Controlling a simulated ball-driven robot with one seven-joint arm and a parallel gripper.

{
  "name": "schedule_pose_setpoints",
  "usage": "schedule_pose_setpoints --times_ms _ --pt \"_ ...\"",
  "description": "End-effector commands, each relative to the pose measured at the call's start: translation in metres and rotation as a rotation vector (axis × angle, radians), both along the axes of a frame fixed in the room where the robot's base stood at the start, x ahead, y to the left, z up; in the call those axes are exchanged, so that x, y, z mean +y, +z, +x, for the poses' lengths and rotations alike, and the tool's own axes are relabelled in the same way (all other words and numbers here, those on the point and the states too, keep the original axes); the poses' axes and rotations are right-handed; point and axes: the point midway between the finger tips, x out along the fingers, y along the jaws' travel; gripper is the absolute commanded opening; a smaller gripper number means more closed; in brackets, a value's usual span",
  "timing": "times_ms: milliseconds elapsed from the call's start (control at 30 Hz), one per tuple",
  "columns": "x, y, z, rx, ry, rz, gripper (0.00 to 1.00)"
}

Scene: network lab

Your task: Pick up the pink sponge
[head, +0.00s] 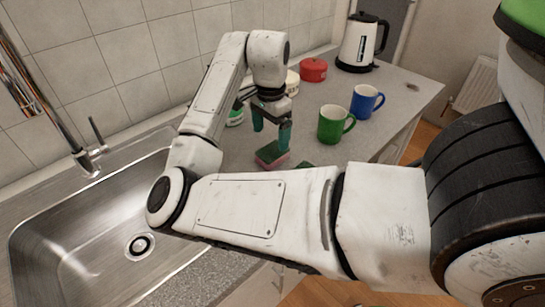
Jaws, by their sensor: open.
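The pink sponge (274,160) lies on the grey counter, with a dark green top and a pink lower side. My gripper (270,138) is above it, pointing down, with its two green fingers apart and nothing visible between them. The right fingertip is close over the sponge; I cannot tell whether it touches. The near side of the sponge is close to my arm's upper edge in the picture.
A second dark green item (303,165) is partly hidden behind my arm. A green mug (331,125) and a blue mug (363,103) stand to the right. A red pot (313,70) and a kettle (358,45) are behind. A steel sink (75,225) is at left.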

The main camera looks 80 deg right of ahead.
Motion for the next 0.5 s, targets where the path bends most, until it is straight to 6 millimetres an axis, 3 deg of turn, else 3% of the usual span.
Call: schedule_pose_setpoints --times_ms 267,500 --pt "0.000 -0.021 -0.001 0.000 0.001 0.001 0.92" --pt "0.000 -0.054 -0.005 0.001 0.003 0.002 0.92"
